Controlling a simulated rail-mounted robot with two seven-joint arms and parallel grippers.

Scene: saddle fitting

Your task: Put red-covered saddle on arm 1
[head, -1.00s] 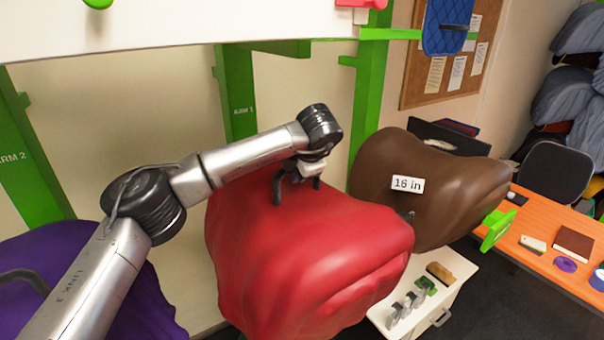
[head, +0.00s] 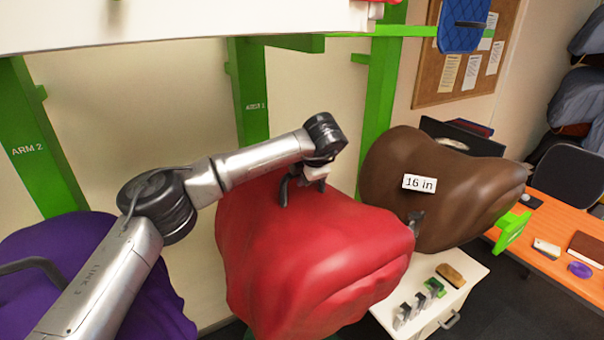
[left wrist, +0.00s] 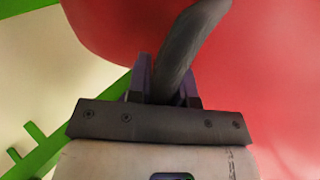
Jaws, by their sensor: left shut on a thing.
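The red-covered saddle (head: 310,255) fills the middle of the head view. My left gripper (head: 304,184) is at its top left and shut on the dark handle of the saddle. The left wrist view shows this dark curved handle (left wrist: 190,45) between the fingers, with the red cover (left wrist: 260,80) behind it. The green post marked ARM 1 (head: 250,95) stands behind the red saddle, with a green bar (head: 290,43) reaching right from its top. Whether the saddle touches any support is hidden. My right gripper is not in view.
A brown saddle (head: 425,185) labelled 16 in sits close to the right. A purple-covered saddle (head: 60,260) is at the left, below the ARM 2 post (head: 38,140). A white cabinet (head: 455,300) with small items and an orange table (head: 560,250) are at right.

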